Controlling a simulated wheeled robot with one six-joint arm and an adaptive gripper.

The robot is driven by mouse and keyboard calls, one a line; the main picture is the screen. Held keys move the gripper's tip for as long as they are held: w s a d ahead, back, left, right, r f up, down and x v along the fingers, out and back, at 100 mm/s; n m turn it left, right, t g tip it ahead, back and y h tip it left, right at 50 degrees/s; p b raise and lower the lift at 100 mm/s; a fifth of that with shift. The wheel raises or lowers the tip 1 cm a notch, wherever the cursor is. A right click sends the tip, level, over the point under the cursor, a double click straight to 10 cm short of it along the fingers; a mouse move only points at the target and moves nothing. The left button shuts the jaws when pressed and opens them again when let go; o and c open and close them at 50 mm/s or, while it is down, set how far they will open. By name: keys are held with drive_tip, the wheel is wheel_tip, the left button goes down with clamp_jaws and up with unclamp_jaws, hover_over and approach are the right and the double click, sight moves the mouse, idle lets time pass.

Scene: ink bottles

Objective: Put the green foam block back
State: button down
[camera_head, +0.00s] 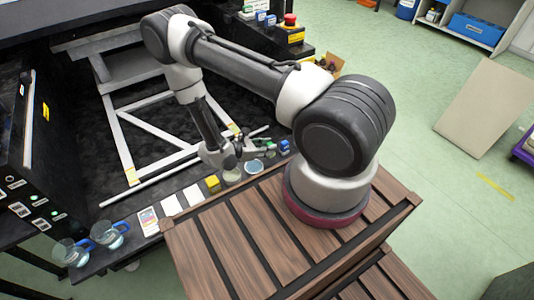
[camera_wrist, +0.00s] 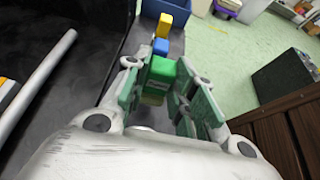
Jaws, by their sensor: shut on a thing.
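The green foam block (camera_wrist: 162,69) sits between the two finger pads of my gripper (camera_wrist: 160,76) in the wrist view. The gripper is shut on it. In the head view my gripper (camera_head: 255,151) is low over the dark bench edge, above or beside two round glass vessels. A small green patch of the block (camera_head: 270,145) shows at its fingertips. Whether the block touches the bench cannot be told.
A blue block (camera_head: 284,146) lies just beyond the green one; it also shows in the wrist view (camera_wrist: 160,46). Glass vessels (camera_head: 232,174) and a yellow block (camera_head: 212,183) stand left of the gripper. Two glass mugs (camera_head: 109,234) stand at the far left. A metal rod (camera_wrist: 38,78) lies alongside.

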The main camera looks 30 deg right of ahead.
drive_tip(key=shift+f, duration=1.6)
drive_tip(key=c, duration=1.2)
unclamp_jaws()
drive_tip(key=shift+f, duration=0.1)
